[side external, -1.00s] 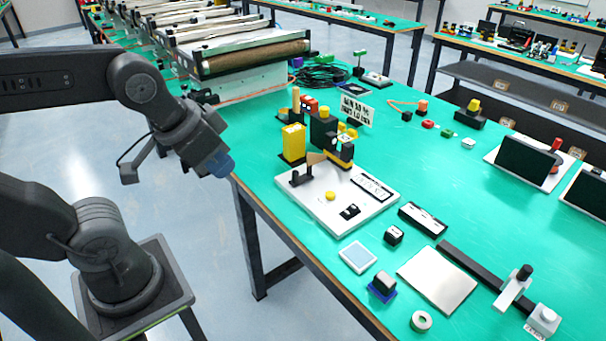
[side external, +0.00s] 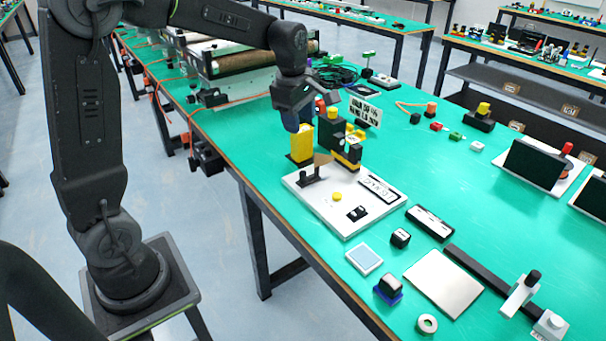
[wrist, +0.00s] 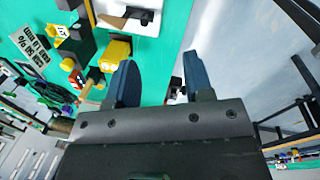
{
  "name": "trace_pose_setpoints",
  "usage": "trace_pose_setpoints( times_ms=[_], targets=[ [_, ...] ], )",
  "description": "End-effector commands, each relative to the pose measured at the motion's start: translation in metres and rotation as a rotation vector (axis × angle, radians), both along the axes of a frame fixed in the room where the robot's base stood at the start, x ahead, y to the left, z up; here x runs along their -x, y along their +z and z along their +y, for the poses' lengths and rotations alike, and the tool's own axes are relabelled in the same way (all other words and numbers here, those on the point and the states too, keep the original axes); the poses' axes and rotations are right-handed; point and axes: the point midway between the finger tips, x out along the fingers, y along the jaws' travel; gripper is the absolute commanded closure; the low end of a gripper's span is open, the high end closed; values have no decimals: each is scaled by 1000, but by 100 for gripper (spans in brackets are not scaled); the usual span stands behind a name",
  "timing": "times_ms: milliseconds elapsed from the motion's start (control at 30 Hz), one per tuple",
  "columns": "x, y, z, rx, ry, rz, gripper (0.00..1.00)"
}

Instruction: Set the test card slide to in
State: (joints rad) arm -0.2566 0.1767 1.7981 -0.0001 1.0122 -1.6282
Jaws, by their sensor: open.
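The yellow block also shows in the wrist view (wrist: 115,53).
A black rail with a white slider (side external: 520,296) lies at the right front, beside a grey plate (side external: 443,284). A printed sign (side external: 366,112) stands behind the unit. Small conveyors (side external: 270,67) stand at the back left. Green table (side external: 430,165) is bare right of the plate.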

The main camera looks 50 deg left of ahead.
Motion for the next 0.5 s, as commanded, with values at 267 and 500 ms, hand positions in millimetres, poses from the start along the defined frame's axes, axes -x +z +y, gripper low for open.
trace_pose_setpoints(
  times_ms=[267,500],
  targets=[
    [-56,-73,61,88,673,102,53],
    [-66,-98,77,101,863,125,53]
  ],
)
